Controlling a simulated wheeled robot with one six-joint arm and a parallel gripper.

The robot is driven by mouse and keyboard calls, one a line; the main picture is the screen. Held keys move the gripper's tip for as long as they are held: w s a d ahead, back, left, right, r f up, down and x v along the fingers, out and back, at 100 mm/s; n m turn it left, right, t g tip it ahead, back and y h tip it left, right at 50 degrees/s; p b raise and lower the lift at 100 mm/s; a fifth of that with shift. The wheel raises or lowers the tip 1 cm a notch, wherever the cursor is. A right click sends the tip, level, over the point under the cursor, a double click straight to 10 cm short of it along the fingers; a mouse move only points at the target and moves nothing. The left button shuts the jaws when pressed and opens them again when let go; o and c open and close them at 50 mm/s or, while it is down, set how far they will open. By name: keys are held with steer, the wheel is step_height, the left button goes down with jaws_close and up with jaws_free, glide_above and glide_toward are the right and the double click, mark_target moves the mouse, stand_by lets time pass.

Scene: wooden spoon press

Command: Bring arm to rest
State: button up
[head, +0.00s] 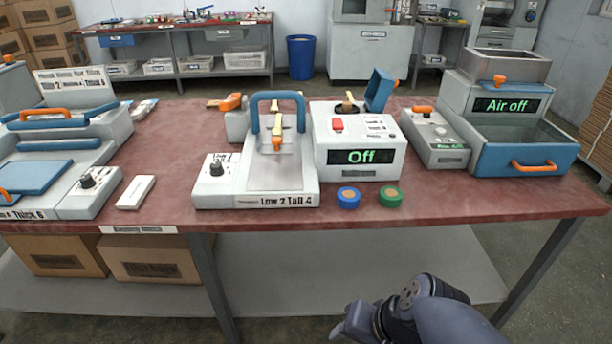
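My arm (445,320) shows at the bottom of the head view, right of centre, low in front of the red-topped table (440,200) and apart from it. My gripper (350,325) seems to be the grey end at the left of the arm, partly cut off by the bottom edge. Its fingers cannot be made out, and I see nothing held there.
On the table stand a press (280,170) with a blue handle, a box reading "Off" (360,145), and a machine reading "Air off" (510,110). A blue roll (348,197) and green roll (390,197) lie near the front edge. Cardboard boxes (150,260) sit underneath.

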steer(key=shift+w+a+r, duration=0.15)
steer(key=shift+a+r, duration=0.1)
steer(key=shift+r, duration=0.25)
steer(key=shift+f, duration=0.15)
